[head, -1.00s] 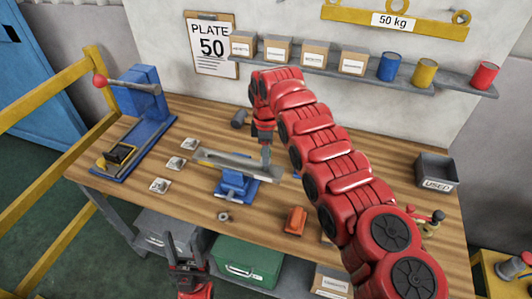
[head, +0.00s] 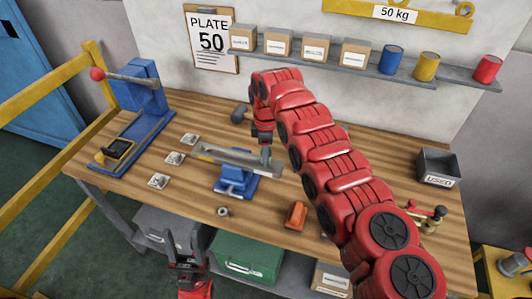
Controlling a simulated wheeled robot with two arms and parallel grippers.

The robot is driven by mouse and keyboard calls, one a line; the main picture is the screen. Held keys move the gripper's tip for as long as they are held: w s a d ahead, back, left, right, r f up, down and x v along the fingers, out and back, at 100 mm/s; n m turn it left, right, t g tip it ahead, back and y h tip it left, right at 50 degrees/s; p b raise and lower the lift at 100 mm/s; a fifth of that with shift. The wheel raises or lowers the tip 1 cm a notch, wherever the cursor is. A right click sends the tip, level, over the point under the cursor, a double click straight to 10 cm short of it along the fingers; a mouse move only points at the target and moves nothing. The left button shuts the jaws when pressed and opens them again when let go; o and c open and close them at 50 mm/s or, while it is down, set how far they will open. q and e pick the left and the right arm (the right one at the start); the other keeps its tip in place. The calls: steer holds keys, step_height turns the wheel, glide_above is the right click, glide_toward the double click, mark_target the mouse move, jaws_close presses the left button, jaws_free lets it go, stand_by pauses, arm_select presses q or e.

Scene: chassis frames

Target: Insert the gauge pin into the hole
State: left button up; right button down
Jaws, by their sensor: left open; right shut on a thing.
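A long grey metal part (head: 222,156) lies in the blue vise (head: 236,181) at the middle of the wooden bench. My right gripper (head: 264,146) points down over the right end of this part. It is shut on a slim grey pin (head: 265,157), which looks upright. The pin's lower end meets or overlaps the grey part in the picture; I cannot tell whether it is in a hole, and no hole is clear. My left gripper (head: 185,246) is open and empty, pointing up in front of the bench's front edge.
Several small pale blocks (head: 174,158) lie left of the vise. A nut (head: 223,212) and an orange block (head: 295,214) lie in front. A blue lever press (head: 135,110) stands at left, a "USED" bin (head: 438,168) at right. A shelf (head: 365,69) with boxes and cans hangs behind.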

steer(key=shift+f+b, duration=0.4)
steer(key=shift+f, duration=0.3)
steer(key=shift+c, duration=1.9)
jaws_free()
steer(key=shift+r, duration=0.1)
